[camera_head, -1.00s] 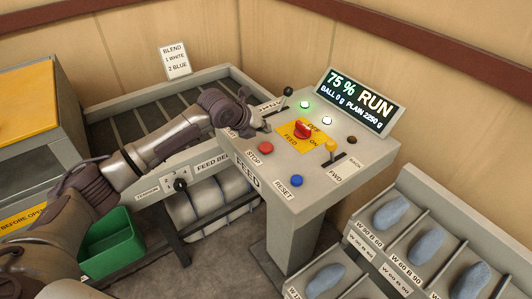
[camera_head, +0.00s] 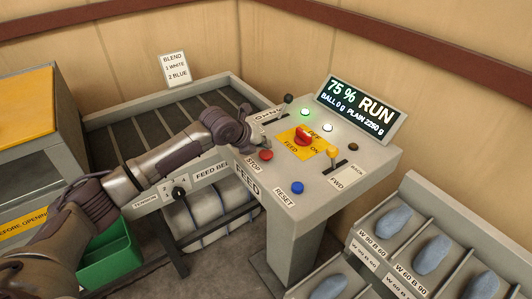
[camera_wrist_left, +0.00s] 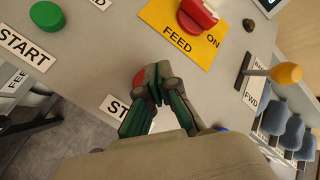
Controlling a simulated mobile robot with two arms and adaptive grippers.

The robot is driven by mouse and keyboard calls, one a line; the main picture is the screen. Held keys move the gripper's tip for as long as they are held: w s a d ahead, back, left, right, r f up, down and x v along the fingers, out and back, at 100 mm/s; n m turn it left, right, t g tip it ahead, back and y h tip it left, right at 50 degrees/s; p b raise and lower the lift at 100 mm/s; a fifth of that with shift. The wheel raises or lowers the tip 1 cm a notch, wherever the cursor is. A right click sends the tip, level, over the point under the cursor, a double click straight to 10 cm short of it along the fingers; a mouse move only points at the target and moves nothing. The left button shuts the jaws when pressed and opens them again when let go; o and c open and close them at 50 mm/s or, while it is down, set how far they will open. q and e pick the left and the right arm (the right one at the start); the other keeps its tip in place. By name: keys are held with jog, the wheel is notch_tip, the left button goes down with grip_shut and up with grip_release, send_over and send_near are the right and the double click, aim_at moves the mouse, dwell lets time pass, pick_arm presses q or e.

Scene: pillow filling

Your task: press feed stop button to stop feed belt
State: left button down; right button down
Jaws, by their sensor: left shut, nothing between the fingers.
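The red stop button (camera_head: 266,155) sits at the left front of the grey control panel (camera_head: 310,185), with its STOP label beside it. My left gripper (camera_head: 260,143) is shut and empty, with its tips just above and behind the button; I cannot tell if they touch it. In the left wrist view the shut fingers (camera_wrist_left: 155,80) cover most of the button and part of the STOP label (camera_wrist_left: 115,106). The feed belt (camera_head: 130,145) lies behind my arm. The display (camera_head: 361,105) reads 75 % RUN. My right gripper is out of view.
A red switch (camera_head: 302,139) on a yellow FEED plate, a yellow-knobbed lever (camera_head: 332,152) and a blue reset button (camera_head: 297,187) share the panel. The green start button (camera_wrist_left: 47,15) shows in the wrist view. A rack (camera_head: 410,200) stands at right.

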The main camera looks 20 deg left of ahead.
aim_at(264, 154)
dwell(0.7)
pick_arm(q)
jog(key=shift+f, duration=0.1)
jog(key=shift+f, duration=0.3)
jog(key=shift+f+b, duration=0.35)
jog(key=shift+f, duration=0.25)
dwell(0.8)
jog(key=shift+r+p, duration=0.8)
jog(key=shift+r, duration=0.15)
jog(key=shift+r, duration=0.1)
notch_tip(264, 154, up, 5)
jog(key=p, duration=0.4)
